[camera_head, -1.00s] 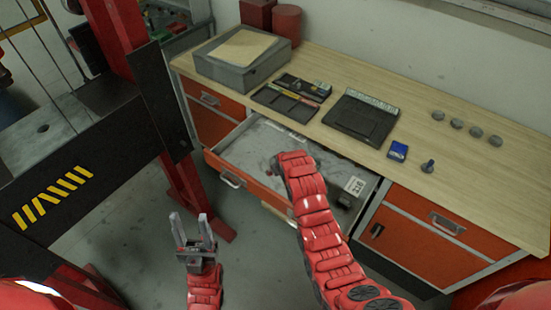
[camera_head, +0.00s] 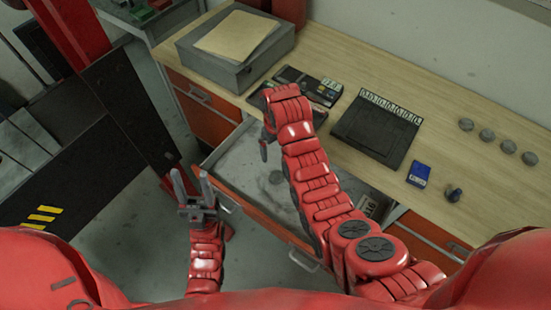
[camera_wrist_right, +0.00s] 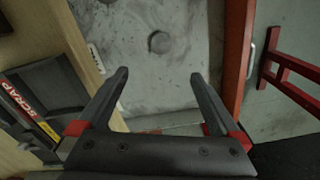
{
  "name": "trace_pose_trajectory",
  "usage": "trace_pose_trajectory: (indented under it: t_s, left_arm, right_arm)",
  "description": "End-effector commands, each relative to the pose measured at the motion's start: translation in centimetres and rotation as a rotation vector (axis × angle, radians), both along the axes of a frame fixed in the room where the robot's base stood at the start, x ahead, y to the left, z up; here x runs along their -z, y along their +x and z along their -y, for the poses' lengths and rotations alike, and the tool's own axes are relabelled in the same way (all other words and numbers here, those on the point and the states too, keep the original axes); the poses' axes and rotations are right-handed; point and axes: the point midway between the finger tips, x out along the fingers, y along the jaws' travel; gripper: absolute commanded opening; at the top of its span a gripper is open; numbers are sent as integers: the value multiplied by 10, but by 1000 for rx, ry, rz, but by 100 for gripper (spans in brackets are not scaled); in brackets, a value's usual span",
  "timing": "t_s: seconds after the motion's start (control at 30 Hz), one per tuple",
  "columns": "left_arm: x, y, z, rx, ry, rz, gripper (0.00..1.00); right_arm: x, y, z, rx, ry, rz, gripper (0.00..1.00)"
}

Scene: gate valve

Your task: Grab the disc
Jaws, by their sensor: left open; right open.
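A round grey disc (camera_wrist_right: 159,42) lies flat on the floor of the open drawer (camera_wrist_right: 130,20) in the right wrist view. It also shows as a dark round shape (camera_head: 277,177) in the drawer in the head view, left of my right forearm. My right gripper (camera_wrist_right: 157,77) is open and empty over the drawer, with the disc beyond its fingertips, roughly centred between them. In the head view it is mostly hidden by my right arm; one dark finger (camera_head: 263,150) shows. My left gripper (camera_head: 191,176) is open and empty, left of the drawer front.
The wooden bench top (camera_head: 455,90) holds a grey box (camera_head: 225,70), a black tray (camera_head: 376,130), a blue box (camera_head: 419,175), a dark knob (camera_head: 453,194) and several small grey round pieces (camera_head: 487,135). A red and black frame stands left. The drawer's orange front (camera_head: 262,222) borders it.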

Motion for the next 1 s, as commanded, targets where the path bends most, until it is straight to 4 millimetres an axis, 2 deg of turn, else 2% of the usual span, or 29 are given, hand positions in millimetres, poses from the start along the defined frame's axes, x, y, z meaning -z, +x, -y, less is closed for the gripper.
trace_pose_trajectory:
  t_s: [0.13,0.27,0.73,0.87,1.0]
  left_arm:
    - [8,0,0,0,0,-1,50]
    - [26,0,0,0,0,-1,50]
    - [111,-1,0,0,0,-1,50]
    - [120,-1,0,0,0,0,50]
    - [111,-1,0,0,0,0,50]
  right_arm:
    - [7,-2,0,-2,-2,-8,100]
    - [25,-2,0,-2,-3,-9,100]
    - [111,-3,0,-2,-3,-7,100]
    - [123,-3,-1,-2,-3,-7,100]
    - [125,-3,-1,-2,-3,-11,100]
